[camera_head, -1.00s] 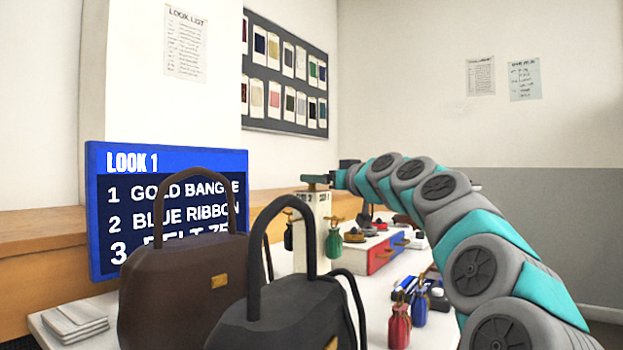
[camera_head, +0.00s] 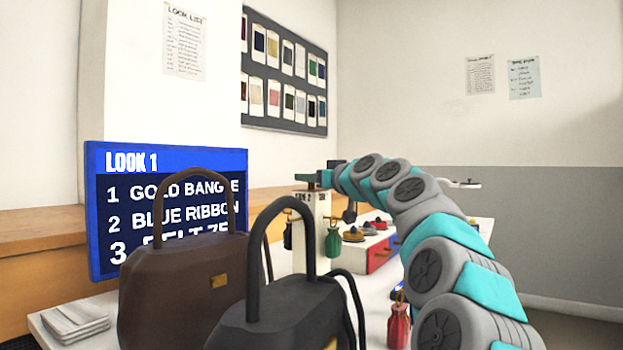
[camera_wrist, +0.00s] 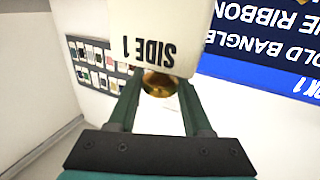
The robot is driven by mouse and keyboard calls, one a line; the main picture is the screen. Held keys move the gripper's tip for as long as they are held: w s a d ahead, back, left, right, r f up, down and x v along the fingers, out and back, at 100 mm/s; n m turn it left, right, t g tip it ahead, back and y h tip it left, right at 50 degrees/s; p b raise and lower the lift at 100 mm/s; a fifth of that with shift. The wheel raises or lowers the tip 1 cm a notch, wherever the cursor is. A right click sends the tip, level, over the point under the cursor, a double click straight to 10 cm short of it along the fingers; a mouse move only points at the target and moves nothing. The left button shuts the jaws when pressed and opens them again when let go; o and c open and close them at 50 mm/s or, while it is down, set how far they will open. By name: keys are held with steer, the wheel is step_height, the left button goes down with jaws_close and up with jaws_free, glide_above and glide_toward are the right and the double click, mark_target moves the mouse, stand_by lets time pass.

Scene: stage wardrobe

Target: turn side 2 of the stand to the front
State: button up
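The stand (camera_head: 309,245) is a pale upright post on the white table, behind the two handbags. Its left face, towards my head camera, has a label that seems to read SIDE 2. A green pouch (camera_head: 333,243) hangs from its right side. In the wrist view the stand's face (camera_wrist: 165,20) reads SIDE 1, upside down. My gripper (camera_wrist: 160,92) has its fingers apart, with a round gold piece (camera_wrist: 158,84) showing between them. In the head view my gripper (camera_head: 310,179) is at the stand's top. Contact is unclear.
A brown handbag (camera_head: 185,285) and a black handbag (camera_head: 285,318) stand in front. The blue LOOK 1 board (camera_head: 165,160) is at left. A red pouch (camera_head: 399,322) and a red-and-blue drawer box (camera_head: 380,254) are at right, beside my arm.

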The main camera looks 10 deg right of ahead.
jaws_close()
stand_by(0.9)
